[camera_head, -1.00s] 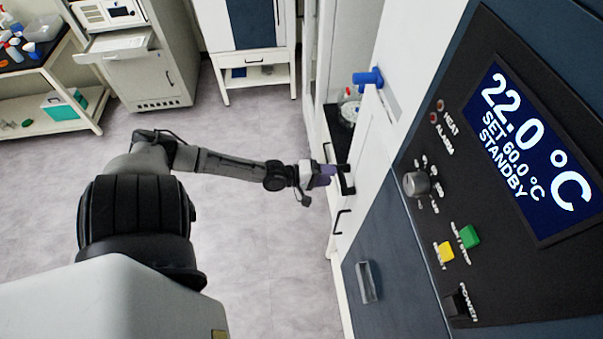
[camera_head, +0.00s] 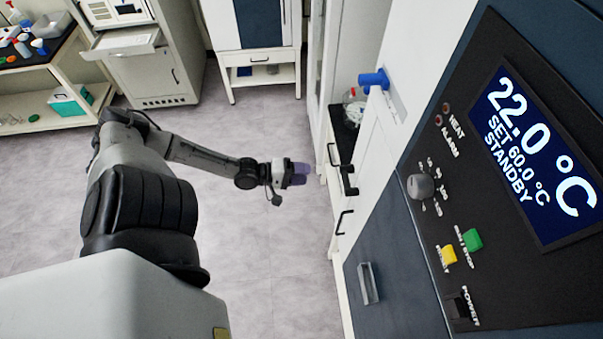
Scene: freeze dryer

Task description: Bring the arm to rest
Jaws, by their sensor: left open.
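My left arm reaches in from the left and ends in the left gripper (camera_head: 300,173), which has purple fingertips. The gripper is open, with nothing seen between its fingers. It hangs over bare floor, a short gap to the left of the cabinet handles. My right gripper is not in view.
The control panel (camera_head: 500,310) fills the right, its display (camera_head: 535,150) reading 22.0 °C, SET 60.0 °C, STANDBY. A blue knob (camera_head: 374,79) and black handles (camera_head: 343,222) stick out near the gripper. A bench (camera_head: 60,62) stands far left. The grey floor (camera_head: 240,225) is clear.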

